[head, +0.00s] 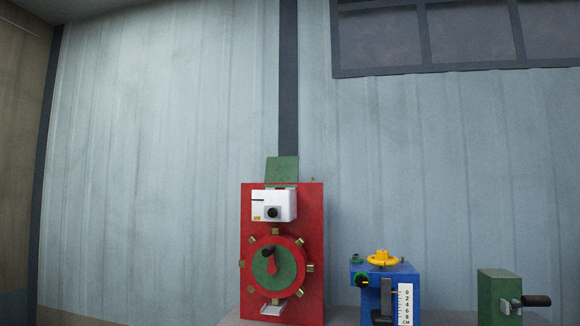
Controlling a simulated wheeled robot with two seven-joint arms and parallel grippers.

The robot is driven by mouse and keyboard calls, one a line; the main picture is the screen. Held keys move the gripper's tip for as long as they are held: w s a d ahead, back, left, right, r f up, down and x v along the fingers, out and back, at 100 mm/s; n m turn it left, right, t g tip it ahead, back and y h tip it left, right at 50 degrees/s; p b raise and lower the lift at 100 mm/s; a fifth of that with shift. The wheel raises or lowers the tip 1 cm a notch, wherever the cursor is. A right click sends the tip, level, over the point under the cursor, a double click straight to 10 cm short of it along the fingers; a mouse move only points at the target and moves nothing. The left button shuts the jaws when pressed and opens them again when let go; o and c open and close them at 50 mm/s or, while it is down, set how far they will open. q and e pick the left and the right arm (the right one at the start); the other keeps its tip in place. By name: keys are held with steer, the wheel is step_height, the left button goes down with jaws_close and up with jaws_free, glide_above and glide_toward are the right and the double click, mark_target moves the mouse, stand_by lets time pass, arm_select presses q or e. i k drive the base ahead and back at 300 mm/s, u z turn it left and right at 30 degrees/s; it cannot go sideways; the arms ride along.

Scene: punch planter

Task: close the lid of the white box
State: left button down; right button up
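The white box (273,205) is mounted on the upper part of an upright red panel (312,240). A dark round knob or opening shows on its front face. A green lid (282,169) stands raised above the box, tilted up at its back, so the box appears open. The inside of the box is hidden from this angle. Neither of my grippers is in the head view.
Below the box, the red panel carries a round green dial (285,266) with a dark handle and several brass tabs. A blue device (408,276) with a yellow knob (383,258) and a white scale stands to the right. A green block (493,293) with a dark handle is farther right.

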mark_target(278, 169)
steer(key=z, duration=0.75)
steer(key=i, duration=0.85)
steer(key=u, duration=0.5)
